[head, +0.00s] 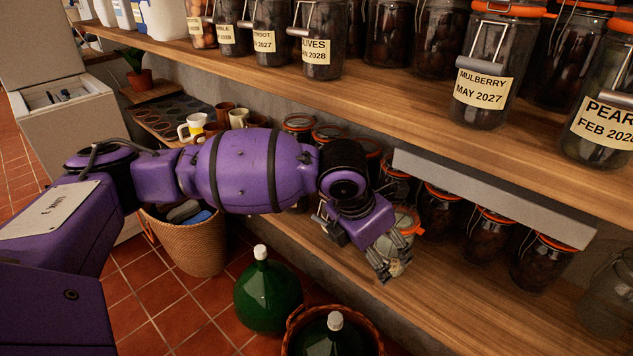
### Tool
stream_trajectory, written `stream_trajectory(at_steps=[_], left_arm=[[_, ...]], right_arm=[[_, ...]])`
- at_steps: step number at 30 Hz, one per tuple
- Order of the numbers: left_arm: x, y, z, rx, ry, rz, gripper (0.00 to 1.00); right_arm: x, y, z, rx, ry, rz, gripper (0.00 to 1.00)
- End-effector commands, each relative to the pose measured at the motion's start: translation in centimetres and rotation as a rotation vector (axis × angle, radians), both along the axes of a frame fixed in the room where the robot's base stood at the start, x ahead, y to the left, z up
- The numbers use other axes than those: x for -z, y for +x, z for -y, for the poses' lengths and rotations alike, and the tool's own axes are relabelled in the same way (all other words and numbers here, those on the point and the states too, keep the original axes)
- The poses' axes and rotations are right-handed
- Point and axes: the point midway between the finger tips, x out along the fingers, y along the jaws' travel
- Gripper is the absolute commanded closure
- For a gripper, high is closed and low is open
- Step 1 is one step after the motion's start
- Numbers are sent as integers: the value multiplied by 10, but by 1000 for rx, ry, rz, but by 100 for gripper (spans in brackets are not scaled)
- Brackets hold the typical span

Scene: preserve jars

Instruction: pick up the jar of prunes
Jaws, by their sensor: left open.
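No label that I can read says prunes, so I cannot tell which jar is the jar of prunes. Dark-filled jars with orange seals stand on the lower shelf, among them one jar (488,236) and another jar (540,264) at right; no labels show on them. My purple left gripper (393,264) is open over the lower shelf, fingers pointing down. A paler jar (408,218) with an orange seal stands right behind it, partly hidden by it. I cannot tell whether the fingers touch this jar. My right gripper is out of view.
The upper shelf (400,105) holds labelled jars, including mulberry (484,85), pear (603,125) and olives (322,45). A grey board (490,195) hangs above the lower jars. Green demijohns (267,297) and a wicker basket (188,245) stand on the floor. The lower shelf's front (460,315) is bare.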

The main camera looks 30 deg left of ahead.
Motion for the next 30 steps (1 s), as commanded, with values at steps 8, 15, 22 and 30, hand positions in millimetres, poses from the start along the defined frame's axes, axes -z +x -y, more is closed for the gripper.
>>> stream_trajectory(at_steps=[8,15,22,30], left_arm=[[-2,31,17,1,-4,5,18],[8,49,26,1,0,3,18],[10,50,26,1,-1,4,18],[10,50,25,-1,0,4,51]], right_arm=[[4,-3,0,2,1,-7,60],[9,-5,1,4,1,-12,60],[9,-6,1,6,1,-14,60],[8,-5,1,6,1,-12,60]])
